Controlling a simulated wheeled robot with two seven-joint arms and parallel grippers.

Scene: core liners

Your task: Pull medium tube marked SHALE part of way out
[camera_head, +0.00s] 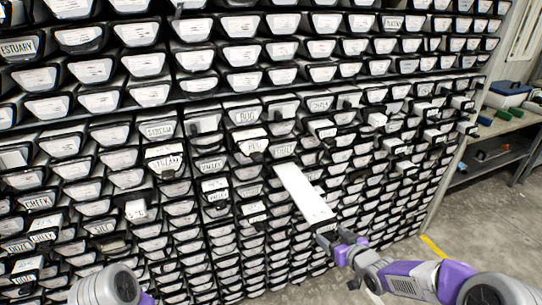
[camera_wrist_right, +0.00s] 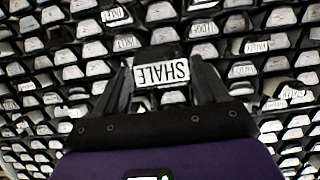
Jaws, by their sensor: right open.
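The tube marked SHALE (camera_wrist_right: 161,74) shows its white label upside down in the right wrist view, with a black end around it. My right gripper (camera_wrist_right: 160,88) has a finger on each side of this end and is open. In the head view a long pale tube (camera_head: 303,195) sticks well out of the rack, sloping down toward my right gripper (camera_head: 333,241) at its outer end. Its label cannot be read there; it appears to be the SHALE tube. My left arm shows at the bottom left, but its gripper is out of view.
The rack (camera_head: 437,190) is full of black-ended tubes with white labels. Several other tubes stick out a little, such as one at the left (camera_head: 137,211). A bench (camera_head: 497,122) with boxes stands at the right, with clear floor (camera_head: 452,225) before it.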

